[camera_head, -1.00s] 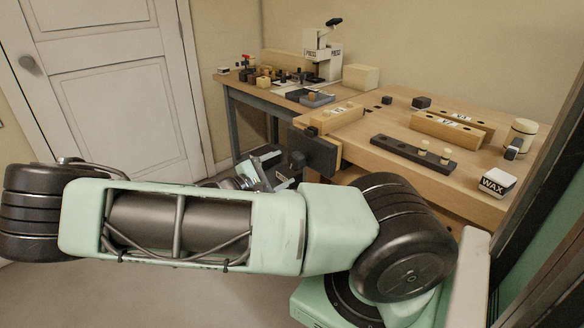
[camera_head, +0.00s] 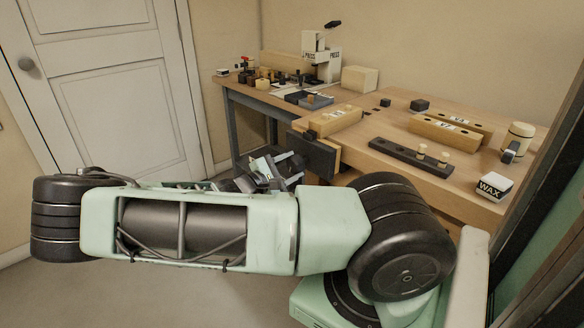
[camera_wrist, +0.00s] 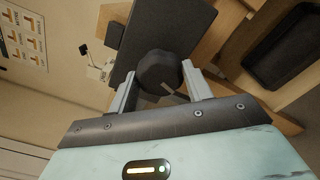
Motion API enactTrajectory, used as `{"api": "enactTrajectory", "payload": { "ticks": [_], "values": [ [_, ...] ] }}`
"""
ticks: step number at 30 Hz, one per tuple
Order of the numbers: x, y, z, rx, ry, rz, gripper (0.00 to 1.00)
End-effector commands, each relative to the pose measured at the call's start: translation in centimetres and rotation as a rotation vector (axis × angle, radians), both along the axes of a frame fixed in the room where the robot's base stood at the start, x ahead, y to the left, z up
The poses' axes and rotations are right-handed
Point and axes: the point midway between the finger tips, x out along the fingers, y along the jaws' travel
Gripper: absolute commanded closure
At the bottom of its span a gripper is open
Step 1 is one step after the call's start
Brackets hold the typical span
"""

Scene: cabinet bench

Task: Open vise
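The vise is at the front edge of the bench, with a dark front plate (camera_head: 314,156) and a wooden jaw block beside it. In the wrist view the plate (camera_wrist: 172,25) fills the upper middle, with a dark round knob (camera_wrist: 159,70) in front of it. My gripper (camera_wrist: 159,84) has its two pale fingers apart, one on each side of the knob. I cannot tell whether they touch it. In the head view my gripper (camera_head: 279,166) is just left of the plate, and the knob is hard to make out there.
On the bench (camera_head: 400,108) are wooden blocks marked V (camera_head: 450,131), a dark rack with pegs (camera_head: 410,155), a jar (camera_head: 519,137) and a WAX box (camera_head: 494,187). A press (camera_head: 322,55) stands on the rear table. A white door (camera_head: 125,90) is at left.

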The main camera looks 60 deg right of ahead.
Motion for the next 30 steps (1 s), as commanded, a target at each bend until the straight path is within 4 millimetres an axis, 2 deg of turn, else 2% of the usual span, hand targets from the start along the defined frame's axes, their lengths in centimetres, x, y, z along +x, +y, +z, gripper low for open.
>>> {"api": "enactTrajectory", "payload": {
  "ticks": [30],
  "values": [
    [0.00, 0.13, 0.05, 0.082, 0.337, -0.001, 0.70]
  ]
}}
